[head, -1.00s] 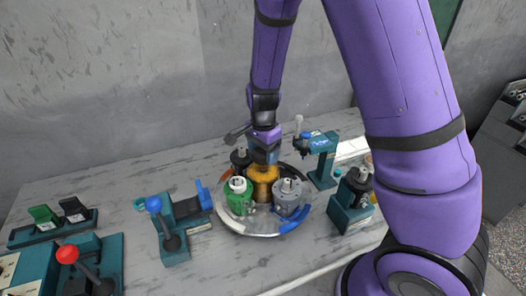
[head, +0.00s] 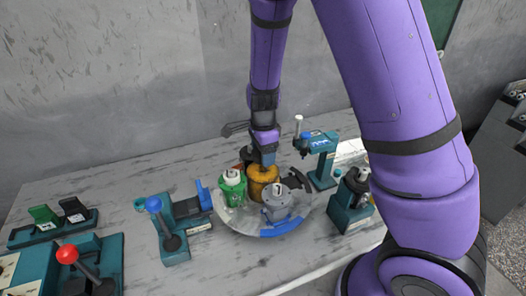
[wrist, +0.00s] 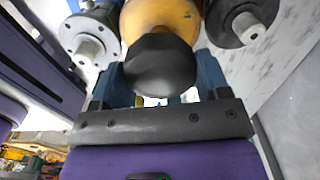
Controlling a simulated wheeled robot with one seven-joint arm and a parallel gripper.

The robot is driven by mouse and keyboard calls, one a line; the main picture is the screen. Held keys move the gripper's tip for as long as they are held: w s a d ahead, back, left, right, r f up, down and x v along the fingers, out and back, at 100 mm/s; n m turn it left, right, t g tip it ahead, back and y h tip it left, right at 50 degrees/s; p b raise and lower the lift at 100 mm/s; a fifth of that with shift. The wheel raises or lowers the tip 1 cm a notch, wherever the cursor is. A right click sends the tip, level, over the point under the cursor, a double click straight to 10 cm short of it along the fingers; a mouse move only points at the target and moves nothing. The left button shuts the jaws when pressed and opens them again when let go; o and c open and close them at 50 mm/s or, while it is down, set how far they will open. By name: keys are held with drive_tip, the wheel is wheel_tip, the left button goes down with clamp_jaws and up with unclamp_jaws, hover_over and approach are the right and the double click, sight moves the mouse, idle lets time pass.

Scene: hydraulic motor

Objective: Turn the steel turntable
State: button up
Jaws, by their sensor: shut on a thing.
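The round steel turntable (head: 240,222) sits on the bench with a blue mark (head: 282,229) on its front rim. It carries a green motor (head: 232,187) at left, a grey motor (head: 277,203) in front, a dark part (head: 296,179) at right and another dark part behind, mostly hidden. An orange hub (head: 263,180) stands in its middle. My gripper (head: 265,158) is over the hub from above. In the wrist view, my gripper's teal fingers are on both sides of a black knob (wrist: 160,66) joined to the orange hub (wrist: 163,17), and shut on it.
A blue-knobbed lever unit (head: 167,225) stands left of the turntable. Teal fixtures stand at its right (head: 322,160) and front right (head: 350,200). A red-knobbed lever (head: 67,255) is at front left. A grey wall is behind the bench.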

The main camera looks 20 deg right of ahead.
idle(0.5)
drive_tip(key=o, duration=1.3)
wheel_tip(320, 180, up, 10)
drive_tip(key=shift+f, duration=0.2)
drive_tip(key=shift+r, duration=0.65)
drive_tip(key=s+d+r+n+t, duration=0.1)
drive_tip(key=s+d+r+n, duration=0.1)
drive_tip(key=s+r+n, duration=0.4)
drive_tip(key=s+d+r+n+t, duration=0.2)
drive_tip(key=s+r+n, duration=0.4)
drive_tip(key=s, duration=0.4)
drive_tip(key=s+d+r+n+t, duration=0.2)
drive_tip(key=s+r+n, duration=0.3)
drive_tip(key=s+r, duration=0.2)
drive_tip(key=shift+s+d+n, duration=0.2)
drive_tip(key=shift+s, duration=0.3)
drive_tip(key=shift+s+d+n, duration=0.2)
drive_tip(key=shift+s, duration=0.3)
